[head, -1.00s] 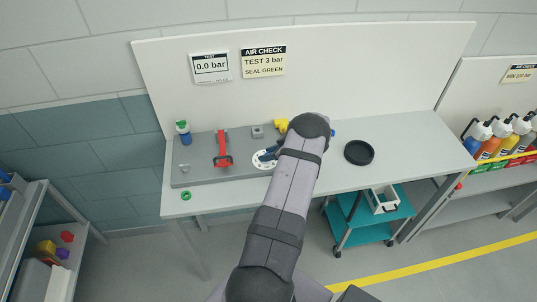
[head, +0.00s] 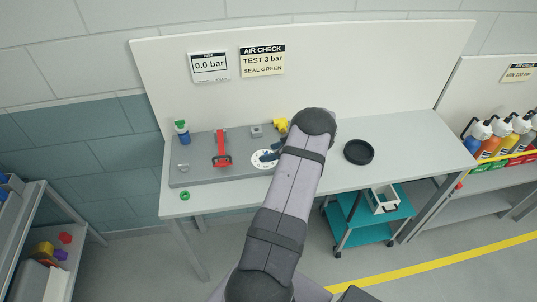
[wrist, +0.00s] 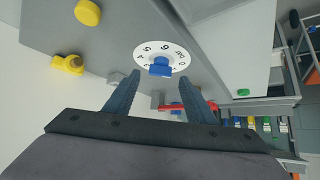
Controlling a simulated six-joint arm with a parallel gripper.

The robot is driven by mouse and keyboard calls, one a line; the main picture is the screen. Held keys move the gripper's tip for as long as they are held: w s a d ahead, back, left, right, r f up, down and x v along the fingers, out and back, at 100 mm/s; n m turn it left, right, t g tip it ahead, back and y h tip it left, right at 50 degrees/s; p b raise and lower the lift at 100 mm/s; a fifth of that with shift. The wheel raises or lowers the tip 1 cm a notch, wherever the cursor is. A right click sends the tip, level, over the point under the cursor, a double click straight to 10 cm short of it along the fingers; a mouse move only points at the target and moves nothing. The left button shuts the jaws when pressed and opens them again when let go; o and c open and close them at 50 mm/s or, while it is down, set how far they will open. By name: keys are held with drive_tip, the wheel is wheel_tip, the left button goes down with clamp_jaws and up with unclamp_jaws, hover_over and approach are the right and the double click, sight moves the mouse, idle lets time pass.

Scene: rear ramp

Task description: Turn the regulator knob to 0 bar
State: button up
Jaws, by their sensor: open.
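The white regulator dial (wrist: 177,51) with black numbers shows in the wrist view, with a blue knob (wrist: 160,69) on it. I cannot tell which number the knob points to. My gripper (wrist: 159,77) is open, its two fingers apart on either side of the knob's line, with nothing held. I cannot tell whether they touch the knob. In the head view the dial (head: 261,163) is partly hidden by my arm, and a dark blue finger (head: 268,155) shows over it. The test display (head: 209,66) on the back panel reads 0.0 bar.
An air check sign (head: 262,61) reads test 3 bar, seal green. A green ring (head: 185,195) and black dish (head: 359,152) lie on the bench.

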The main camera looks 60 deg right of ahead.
drive_tip(key=shift+b+v, duration=0.8)
drive_tip(key=shift+v, duration=1.65)
